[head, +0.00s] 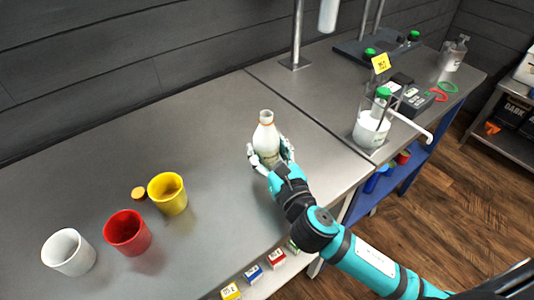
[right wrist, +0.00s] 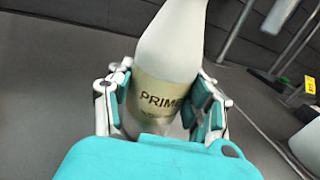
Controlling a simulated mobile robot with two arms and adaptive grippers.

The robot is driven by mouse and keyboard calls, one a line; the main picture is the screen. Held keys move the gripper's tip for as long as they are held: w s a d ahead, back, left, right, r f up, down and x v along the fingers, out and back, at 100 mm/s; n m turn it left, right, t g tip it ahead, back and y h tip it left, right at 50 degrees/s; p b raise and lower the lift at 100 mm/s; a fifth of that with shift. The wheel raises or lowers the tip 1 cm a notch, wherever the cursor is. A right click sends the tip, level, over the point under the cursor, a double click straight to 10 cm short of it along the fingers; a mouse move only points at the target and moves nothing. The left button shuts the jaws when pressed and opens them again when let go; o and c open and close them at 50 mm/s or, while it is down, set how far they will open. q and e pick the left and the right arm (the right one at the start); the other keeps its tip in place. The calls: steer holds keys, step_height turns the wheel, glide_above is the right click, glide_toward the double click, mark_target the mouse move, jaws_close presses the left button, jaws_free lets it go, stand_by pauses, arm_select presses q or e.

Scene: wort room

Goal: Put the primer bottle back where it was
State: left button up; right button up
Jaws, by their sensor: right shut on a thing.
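The primer bottle (head: 265,138) is white with an orange ring near its open neck. My right gripper (head: 270,159) is shut around its lower body, over the right part of the left metal table. In the right wrist view the bottle (right wrist: 165,70) stands between the fingers (right wrist: 160,105), slightly tilted in the picture, with a label reading "PRIM". Its base is hidden by my gripper, so I cannot tell whether it touches the table. My left gripper is not in view.
A white-filled pump container (head: 371,129) stands on the right table. The table (head: 200,140) behind the cups is clear.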

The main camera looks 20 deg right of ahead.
steer(key=o, duration=1.3)
steer(key=shift+r, duration=0.1)
steer(key=shift+s, duration=0.35)
steer(key=s, duration=0.3)
steer(key=s+b, duration=0.1)
steer(key=s, duration=0.3)
steer(key=s+d, duration=0.1)
steer(key=s, duration=0.3)
steer(key=shift+s, duration=0.2)
